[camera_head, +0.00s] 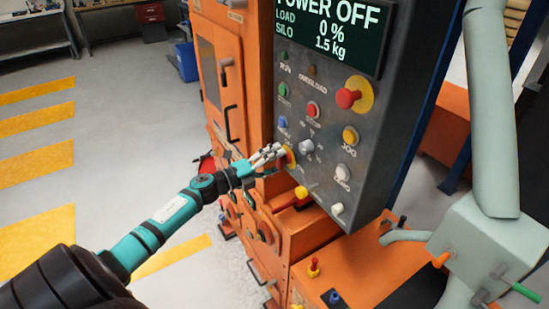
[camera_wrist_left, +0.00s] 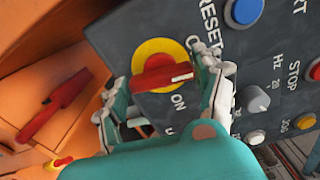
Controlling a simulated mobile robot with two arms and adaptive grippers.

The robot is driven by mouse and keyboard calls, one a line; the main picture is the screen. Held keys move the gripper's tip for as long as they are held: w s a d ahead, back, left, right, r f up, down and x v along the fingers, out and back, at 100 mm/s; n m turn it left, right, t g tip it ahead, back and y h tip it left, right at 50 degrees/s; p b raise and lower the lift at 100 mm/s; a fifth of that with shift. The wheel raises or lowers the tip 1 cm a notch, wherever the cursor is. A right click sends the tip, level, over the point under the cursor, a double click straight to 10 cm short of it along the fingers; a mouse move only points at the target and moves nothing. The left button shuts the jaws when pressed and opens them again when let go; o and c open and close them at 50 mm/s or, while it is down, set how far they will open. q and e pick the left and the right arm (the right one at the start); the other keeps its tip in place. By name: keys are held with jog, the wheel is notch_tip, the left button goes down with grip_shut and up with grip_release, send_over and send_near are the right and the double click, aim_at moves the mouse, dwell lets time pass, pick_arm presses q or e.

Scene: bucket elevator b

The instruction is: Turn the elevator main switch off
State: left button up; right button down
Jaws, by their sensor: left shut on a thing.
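The main switch is a red handle (camera_wrist_left: 160,74) on a yellow disc in the left wrist view. The handle lies nearly level, its white-marked end at the right, with ON lettering below it. In the head view only part of its yellow disc (camera_head: 291,156) shows behind the fingers, at the panel's lower left edge. My left gripper (camera_head: 274,156) is shut on the red handle, one finger at each end of it in the wrist view (camera_wrist_left: 164,80). The panel display (camera_head: 330,28) reads POWER OFF, load 0 %, silo 1.5 kg. My right gripper is out of view.
A red mushroom button (camera_head: 348,98) stands out from the grey panel, with several small buttons and a grey knob (camera_head: 306,146) near my fingers. Orange machine housing (camera_head: 290,235) lies below. Grey pipework (camera_head: 492,110) stands at the right. The floor at the left is open.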

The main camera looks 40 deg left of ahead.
pick_arm(q)
jog(key=shift+n+p, duration=0.3)
jog(key=shift+n, duration=0.6)
jog(key=o, duration=1.2)
jog(key=shift+a+f, duration=0.1)
jog(key=v, duration=1.2)
